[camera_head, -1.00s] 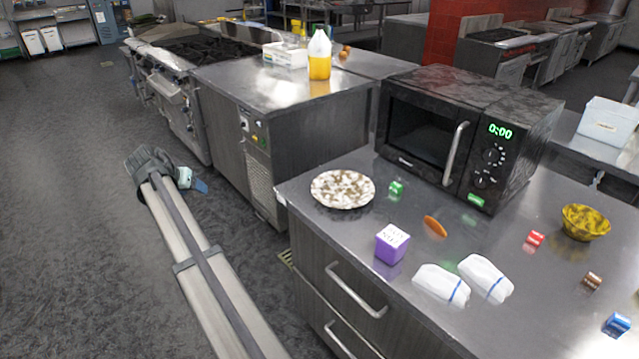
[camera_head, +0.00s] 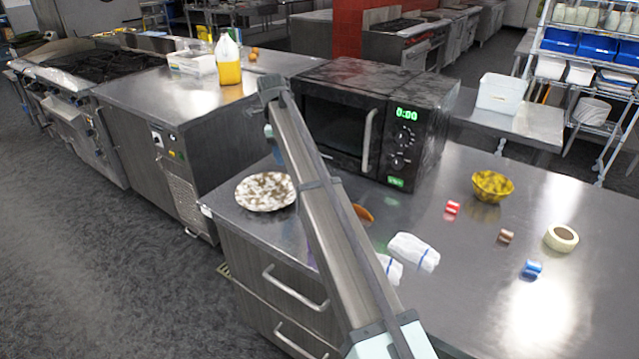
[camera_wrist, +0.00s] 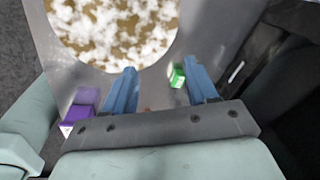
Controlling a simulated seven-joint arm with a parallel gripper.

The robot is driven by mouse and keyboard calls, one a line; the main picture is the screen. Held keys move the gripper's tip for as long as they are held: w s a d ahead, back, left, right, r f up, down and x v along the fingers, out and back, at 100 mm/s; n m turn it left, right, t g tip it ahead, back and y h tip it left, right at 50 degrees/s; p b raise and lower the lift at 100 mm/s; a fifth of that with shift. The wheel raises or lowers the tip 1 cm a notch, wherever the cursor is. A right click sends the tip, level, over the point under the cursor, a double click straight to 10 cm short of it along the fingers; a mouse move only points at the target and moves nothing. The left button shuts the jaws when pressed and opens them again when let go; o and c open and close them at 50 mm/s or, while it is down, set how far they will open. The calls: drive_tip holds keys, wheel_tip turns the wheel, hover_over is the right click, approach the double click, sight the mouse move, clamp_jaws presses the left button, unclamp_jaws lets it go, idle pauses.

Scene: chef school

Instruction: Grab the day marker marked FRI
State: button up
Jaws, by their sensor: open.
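Small coloured markers lie on the steel counter: a red one (camera_head: 452,207), a brown one (camera_head: 506,236) and a blue one (camera_head: 532,268). A green one (camera_wrist: 177,76) shows in the wrist view; my arm hides it in the head view. I cannot read the lettering on any of them. My gripper (camera_wrist: 158,68) is open and empty above the counter, with the green marker showing between its fingers, close to the right finger. In the head view my gripper is mostly hidden behind my arm, in front of the microwave.
A brown-and-white plate (camera_head: 265,191) lies at the counter's left. A purple box (camera_wrist: 78,114) is left of my fingers in the wrist view. The microwave (camera_head: 372,122) stands behind. White cloths (camera_head: 414,251), a yellow bowl (camera_head: 492,185) and a tape roll (camera_head: 561,238) lie to the right.

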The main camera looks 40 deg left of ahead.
drive_tip(key=w+d+r+m+g, duration=0.2)
drive_tip(key=w+d+m, duration=0.3)
drive_tip(key=w+d, duration=0.35)
drive_tip(key=f, duration=0.8)
drive_tip(key=shift+d+f, duration=0.15)
drive_tip(key=shift+d, duration=0.05)
drive_tip(key=shift+s+a+f, duration=0.15)
drive_tip(key=shift+f, duration=1.15)
drive_tip(key=shift+s+a+f, duration=0.1)
drive_tip(key=shift+f, duration=1.2)
drive_tip(key=shift+c, duration=0.3)
clamp_jaws()
